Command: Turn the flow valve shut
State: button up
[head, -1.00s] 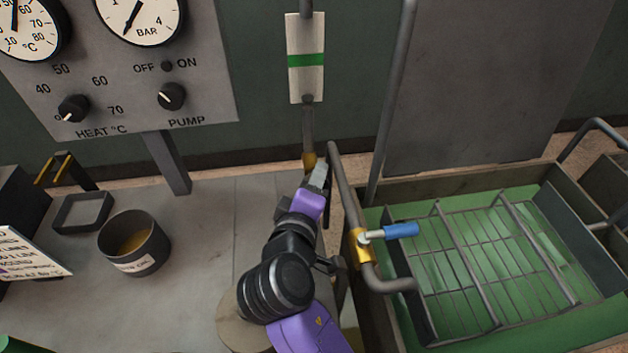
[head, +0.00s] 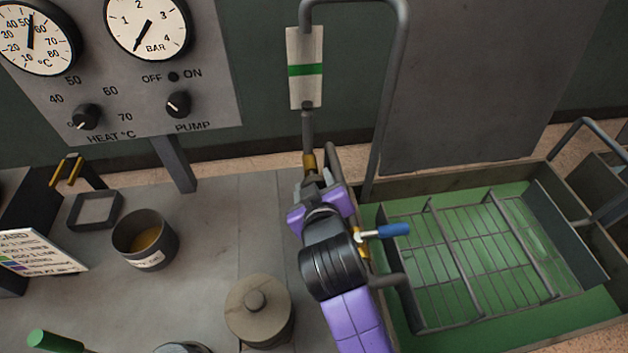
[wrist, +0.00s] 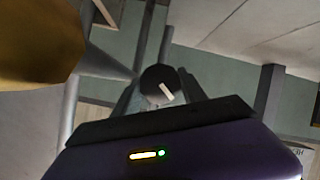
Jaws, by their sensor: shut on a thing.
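The flow valve shows in the wrist view as a round black knob (wrist: 158,78) with a white pointer mark, slanted in the picture. My gripper (wrist: 162,92) is shut on this knob, one finger on each side. In the head view my gripper (head: 314,180) is at the brass fitting (head: 309,162) below the flow tube (head: 305,85) with its green band. The knob itself is hidden there behind my gripper and wrist. A large brass part (wrist: 38,40) is close to the camera at the left of the wrist view.
A blue-handled lever valve (head: 392,230) on a brass body stands right beside my wrist. A grey pipe (head: 392,100) rises behind it. A green basin (head: 590,318) with a wire rack lies at right. A lidded pot (head: 258,310) and an open pot (head: 145,240) stand on the bench.

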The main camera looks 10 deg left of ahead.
jog(key=shift+m+y, duration=0.3)
jog(key=shift+y, duration=0.1)
jog(key=o, duration=1.4)
jog(key=shift+c, duration=0.2)
jog(key=shift+w+d+r, duration=0.1)
jog(key=shift+d, duration=0.05)
jog(key=shift+h, duration=0.3)
